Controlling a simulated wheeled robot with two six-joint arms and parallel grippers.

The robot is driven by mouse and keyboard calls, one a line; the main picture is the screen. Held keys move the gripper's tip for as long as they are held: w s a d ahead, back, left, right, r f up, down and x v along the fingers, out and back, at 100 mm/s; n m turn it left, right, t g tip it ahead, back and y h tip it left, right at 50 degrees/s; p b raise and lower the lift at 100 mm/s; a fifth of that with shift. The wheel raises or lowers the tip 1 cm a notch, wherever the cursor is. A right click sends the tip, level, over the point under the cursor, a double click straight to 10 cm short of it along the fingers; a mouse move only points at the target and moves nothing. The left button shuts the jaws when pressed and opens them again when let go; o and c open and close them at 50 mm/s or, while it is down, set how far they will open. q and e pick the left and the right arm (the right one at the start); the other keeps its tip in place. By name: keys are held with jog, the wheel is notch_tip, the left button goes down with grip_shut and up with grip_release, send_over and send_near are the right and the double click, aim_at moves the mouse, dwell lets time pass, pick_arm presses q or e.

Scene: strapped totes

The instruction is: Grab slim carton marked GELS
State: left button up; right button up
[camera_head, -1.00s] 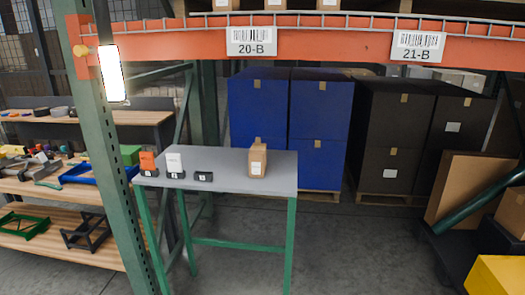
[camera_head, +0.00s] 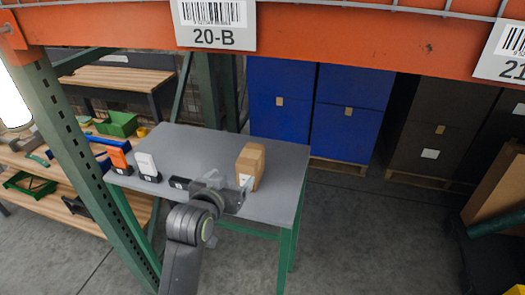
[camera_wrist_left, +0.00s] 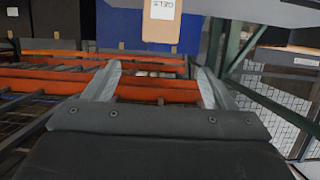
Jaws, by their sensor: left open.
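The slim brown carton (camera_head: 251,165) stands upright on the right part of a grey table (camera_head: 284,190). In the left wrist view the carton (camera_wrist_left: 162,28) shows at the top edge with a white label reading GELS upside down. My left gripper (camera_head: 228,188) is at the carton's near left side in the head view and partly covers its lower front. In the left wrist view my left gripper (camera_wrist_left: 160,80) has its two fingers spread with nothing between them, and the carton lies beyond the tips. Contact is not clear. My right gripper is not in view.
An orange item (camera_head: 118,158) and a white item (camera_head: 146,164) stand in black holders left of the gripper. A low black holder (camera_head: 179,183) is close beside it. A green post (camera_head: 80,160) and an orange beam (camera_head: 340,32) frame the table. Blue boxes (camera_head: 345,130) stand behind.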

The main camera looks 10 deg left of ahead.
pick_arm(q)
jog(key=r, duration=0.1)
jog(key=p, duration=0.3)
send_near(249, 156)
jog(key=x, duration=0.4)
jog(key=shift+w+r, duration=0.2)
jog(key=shift+x, duration=1)
jog(key=shift+w+f+p, duration=0.2)
jog(key=shift+w+p, duration=0.15)
jog(key=shift+w, duration=0.15)
jog(key=shift+f+p+x, duration=0.25)
jog(key=shift+p+x, duration=0.3)
jog(key=shift+x, duration=1.4)
jog(key=shift+s, duration=0.1)
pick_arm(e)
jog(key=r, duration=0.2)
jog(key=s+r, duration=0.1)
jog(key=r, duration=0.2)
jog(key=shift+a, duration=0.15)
pick_arm(q)
jog(key=shift+c, duration=0.5)
